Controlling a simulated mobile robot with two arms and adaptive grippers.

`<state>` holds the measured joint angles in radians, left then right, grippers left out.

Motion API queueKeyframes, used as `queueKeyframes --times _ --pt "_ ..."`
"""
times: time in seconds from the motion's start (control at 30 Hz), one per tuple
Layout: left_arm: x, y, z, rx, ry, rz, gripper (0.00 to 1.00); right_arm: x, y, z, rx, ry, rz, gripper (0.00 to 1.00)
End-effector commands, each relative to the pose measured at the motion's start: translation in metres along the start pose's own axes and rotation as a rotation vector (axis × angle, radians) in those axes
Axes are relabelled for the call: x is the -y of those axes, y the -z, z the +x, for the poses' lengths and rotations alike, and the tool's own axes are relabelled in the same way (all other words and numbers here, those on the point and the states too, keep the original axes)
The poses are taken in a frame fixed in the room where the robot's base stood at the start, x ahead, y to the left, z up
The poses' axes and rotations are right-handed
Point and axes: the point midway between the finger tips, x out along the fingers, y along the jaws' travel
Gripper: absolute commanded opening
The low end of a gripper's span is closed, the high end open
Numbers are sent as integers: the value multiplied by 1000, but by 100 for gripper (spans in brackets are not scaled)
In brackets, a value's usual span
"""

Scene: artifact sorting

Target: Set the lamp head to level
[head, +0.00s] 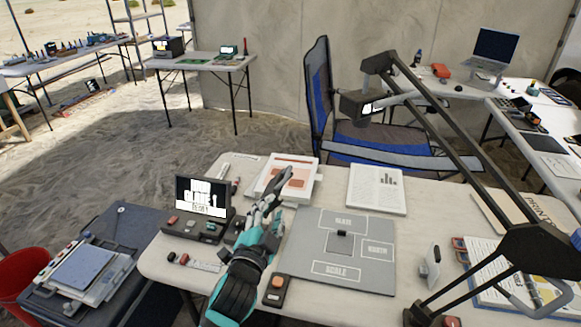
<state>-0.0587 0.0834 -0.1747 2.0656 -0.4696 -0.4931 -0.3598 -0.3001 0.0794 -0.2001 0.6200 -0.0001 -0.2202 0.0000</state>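The desk lamp has a dark jointed arm (440,123) that rises from the right side of the near table and bends down at the top. Its lamp head (362,104), a dark box with a pale lit patch, hangs at the upper middle, with a grey handle-like bar reaching right from it. It looks slightly tilted. My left gripper (278,187) is over the near table, below and left of the lamp head and apart from it. Its fingers look close together, but I cannot tell whether they are shut. My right gripper is not in view.
The near table (330,306) holds a grey labelled mat (370,222), a small screen device (203,197), a white tray (305,180), a printed sheet (377,190) and a binder. A blue folding chair (318,85) stands behind the lamp head. Open sandy floor lies left.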

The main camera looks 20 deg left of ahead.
Motion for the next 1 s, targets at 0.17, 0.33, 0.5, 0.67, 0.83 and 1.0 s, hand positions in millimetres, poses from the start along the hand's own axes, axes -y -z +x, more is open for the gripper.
queueKeyframes --times 0.17,0.33,0.5,0.67,0.83,1.0 --pt "4 4 16 -9 9 8 34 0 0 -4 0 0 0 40" --pt "5 5 50 -8 9 7 34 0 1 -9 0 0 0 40" --pt "5 5 88 -7 8 5 34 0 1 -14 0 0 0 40" --pt "4 5 122 -7 6 4 34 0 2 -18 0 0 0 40" --pt "4 4 152 -6 6 4 34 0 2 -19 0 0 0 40" --pt "3 4 169 -6 6 4 34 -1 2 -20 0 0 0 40"
